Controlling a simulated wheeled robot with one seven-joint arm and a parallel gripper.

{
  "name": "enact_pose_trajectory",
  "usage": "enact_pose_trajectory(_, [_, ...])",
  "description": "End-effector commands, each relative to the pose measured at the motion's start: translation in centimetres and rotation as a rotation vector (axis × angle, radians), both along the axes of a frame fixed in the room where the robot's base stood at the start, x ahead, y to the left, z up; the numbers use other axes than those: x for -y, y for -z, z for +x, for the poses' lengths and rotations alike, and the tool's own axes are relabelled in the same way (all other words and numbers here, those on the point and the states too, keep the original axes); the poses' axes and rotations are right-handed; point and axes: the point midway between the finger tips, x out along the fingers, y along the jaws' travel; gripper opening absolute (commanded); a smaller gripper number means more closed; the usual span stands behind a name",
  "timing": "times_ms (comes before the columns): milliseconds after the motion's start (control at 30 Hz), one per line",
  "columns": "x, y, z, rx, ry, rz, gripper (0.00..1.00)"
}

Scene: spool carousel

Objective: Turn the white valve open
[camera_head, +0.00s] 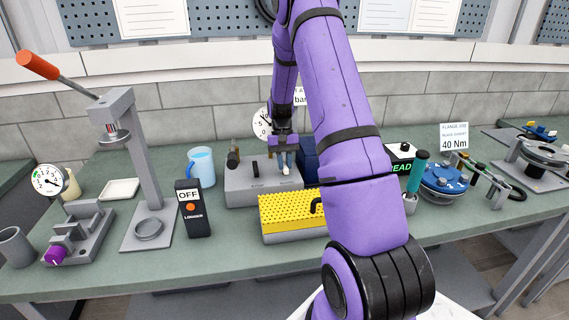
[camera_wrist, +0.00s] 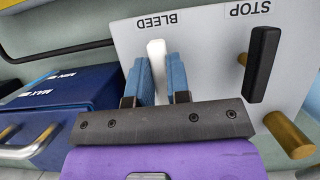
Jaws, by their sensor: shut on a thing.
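The white valve lever (camera_wrist: 157,55) stands by the label BLEED on a pale grey panel (camera_wrist: 205,60) in the wrist view. My gripper (camera_wrist: 159,66) has its two blue fingers on either side of the lever and is shut on it. The lever's lower part is hidden between the fingers. In the head view my gripper (camera_head: 285,160) points down at the grey unit (camera_head: 238,187) at the back of the bench. A bit of the white lever (camera_head: 286,170) shows between the fingers there.
A black lever (camera_wrist: 263,63) by the label STOP and a brass pipe (camera_wrist: 290,135) stand to the right in the wrist view. A dark blue tank (camera_wrist: 62,95) is close on the left. A yellow perforated cover (camera_head: 288,209) lies in front of the unit.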

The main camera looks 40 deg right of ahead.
Motion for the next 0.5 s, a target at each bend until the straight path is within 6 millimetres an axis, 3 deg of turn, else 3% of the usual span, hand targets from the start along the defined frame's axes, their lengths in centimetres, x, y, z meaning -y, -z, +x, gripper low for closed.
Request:
enact_pose_trajectory(233, [0.04, -0.03, 0.05, 0.002, -0.002, -0.001, 0.0])
enact_pose_trajectory(267, [0.04, -0.03, 0.05, 0.002, -0.002, -0.001, 0.24])
enact_pose_trajectory(333, [0.03, -0.03, 0.05, 0.002, -0.002, -0.001, 0.4])
enact_pose_trajectory(500, [0.02, -0.02, 0.03, 0.001, -0.001, 0.0, 0.43])
